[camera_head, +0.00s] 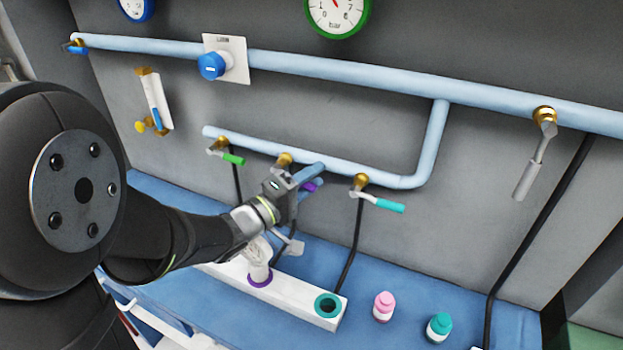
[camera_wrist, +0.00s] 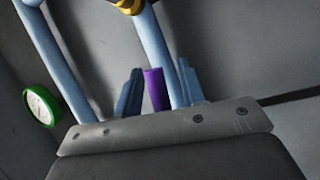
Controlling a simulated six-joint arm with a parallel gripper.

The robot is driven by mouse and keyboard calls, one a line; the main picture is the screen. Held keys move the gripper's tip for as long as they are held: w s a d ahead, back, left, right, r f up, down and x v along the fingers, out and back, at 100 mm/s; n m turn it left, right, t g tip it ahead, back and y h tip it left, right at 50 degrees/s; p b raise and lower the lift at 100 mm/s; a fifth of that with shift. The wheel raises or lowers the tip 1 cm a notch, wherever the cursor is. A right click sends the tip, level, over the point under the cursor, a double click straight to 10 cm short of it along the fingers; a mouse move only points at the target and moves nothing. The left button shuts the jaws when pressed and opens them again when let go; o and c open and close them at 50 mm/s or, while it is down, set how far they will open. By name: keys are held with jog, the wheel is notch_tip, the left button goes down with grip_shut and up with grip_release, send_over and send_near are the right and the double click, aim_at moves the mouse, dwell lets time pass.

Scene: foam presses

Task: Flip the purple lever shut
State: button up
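The purple lever (camera_head: 309,187) is on the middle valve of the lower pipe branch, by a brass fitting (camera_head: 284,159). My gripper (camera_head: 314,178) is at this lever and hides most of it in the head view. In the wrist view the purple handle (camera_wrist: 155,90) stands between the two blue fingers of my gripper (camera_wrist: 160,90). The fingers are apart, with a gap showing beside the handle, so the gripper looks open around it. I cannot tell whether either finger touches the handle.
A green lever (camera_head: 233,158) is left of my gripper and a teal lever (camera_head: 390,206) is right of it. The light-blue lower pipe (camera_head: 335,173) runs close behind. Below are a white rack (camera_head: 215,272), a pink bottle (camera_head: 384,306) and a teal-capped bottle (camera_head: 439,327).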

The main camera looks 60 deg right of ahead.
grip_shut()
jog(key=shift+r+n+h, duration=0.4)
jog(key=shift+r+n, duration=0.25)
jog(key=shift+n, duration=0.35)
grip_release()
jog(key=v, duration=1.7)
jog(key=shift+a, duration=0.2)
jog(key=shift+d, duration=0.1)
